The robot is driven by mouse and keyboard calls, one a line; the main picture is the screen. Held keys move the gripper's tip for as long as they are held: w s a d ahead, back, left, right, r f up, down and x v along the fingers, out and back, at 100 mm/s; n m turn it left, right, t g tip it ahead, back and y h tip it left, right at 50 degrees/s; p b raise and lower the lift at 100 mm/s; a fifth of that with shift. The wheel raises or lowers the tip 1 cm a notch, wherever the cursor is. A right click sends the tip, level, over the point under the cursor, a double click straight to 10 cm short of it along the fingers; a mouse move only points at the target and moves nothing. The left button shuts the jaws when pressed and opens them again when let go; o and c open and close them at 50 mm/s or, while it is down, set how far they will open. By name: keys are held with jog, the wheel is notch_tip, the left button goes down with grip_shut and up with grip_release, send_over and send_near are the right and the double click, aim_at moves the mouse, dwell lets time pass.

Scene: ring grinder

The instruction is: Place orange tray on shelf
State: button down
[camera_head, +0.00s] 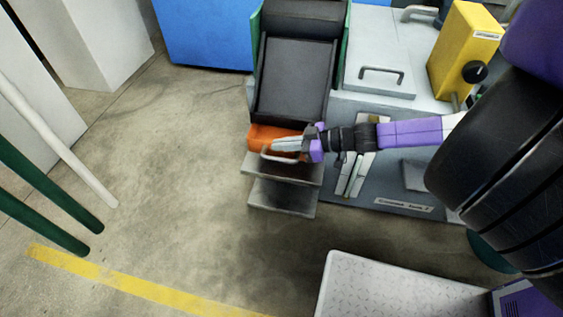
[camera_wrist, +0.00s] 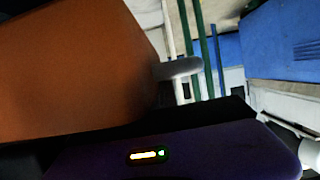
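The orange tray (camera_head: 262,134) sits at the lower end of the black chute on the machine, just above the upper grey metal shelf plate (camera_head: 290,171). A light curved handle (camera_head: 279,158) shows at the tray's front. My gripper (camera_head: 284,146) reaches in from the right and overlaps the tray and handle. In the wrist view the orange tray (camera_wrist: 75,65) fills the left side very close, and the grey handle (camera_wrist: 180,68) juts from its edge. The fingertips are hidden or too small to tell whether they grip the handle. I cannot tell whether the tray touches the plate.
A lower grey plate (camera_head: 283,198) sits under the upper one. The black chute (camera_head: 294,78) rises behind the tray. A yellow box (camera_head: 464,50) with a black knob stands at right. Green poles (camera_head: 50,190) are at left. The floor at centre left is clear.

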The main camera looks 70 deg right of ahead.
jog(key=f+b, duration=0.2)
jog(key=f, duration=0.4)
jog(key=shift+a+f, duration=0.1)
jog(key=shift+a, duration=0.1)
jog(key=shift+d+f+b, duration=0.15)
jog(key=shift+f+b, duration=0.1)
jog(key=shift+b, duration=0.25)
jog(key=shift+r, duration=0.1)
jog(key=c, duration=2.1)
grip_release()
jog(key=shift+f, duration=0.2)
jog(key=o, duration=0.5)
jog(key=shift+c, duration=0.2)
